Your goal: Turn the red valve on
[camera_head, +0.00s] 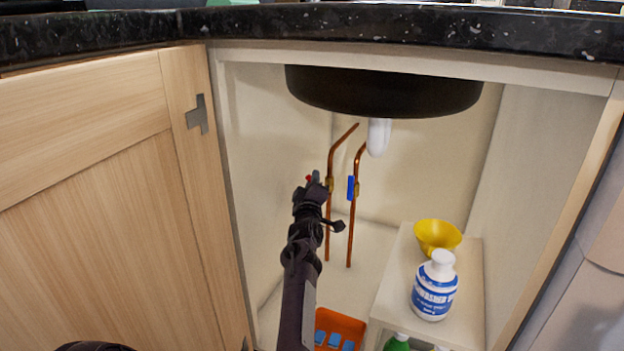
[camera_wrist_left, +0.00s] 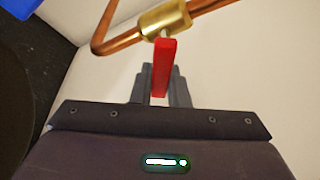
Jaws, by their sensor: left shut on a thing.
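The red valve (camera_wrist_left: 161,66) shows in the left wrist view as a red lever on a brass fitting (camera_wrist_left: 164,20) on a copper pipe. My left gripper (camera_wrist_left: 160,88) is shut on the lever, with a finger on each side of it. The rest of the lever is hidden there by the gripper. My right gripper is not in view.
A blue valve (camera_head: 351,188) sits on the right copper pipe (camera_head: 351,230). A black sink basin (camera_head: 385,95) hangs above. A shelf (camera_head: 392,275) at right holds a white bottle (camera_head: 434,290) and a yellow bowl (camera_head: 437,235). An orange bin (camera_head: 345,328) is below; the open cabinet door (camera_head: 90,200) is left.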

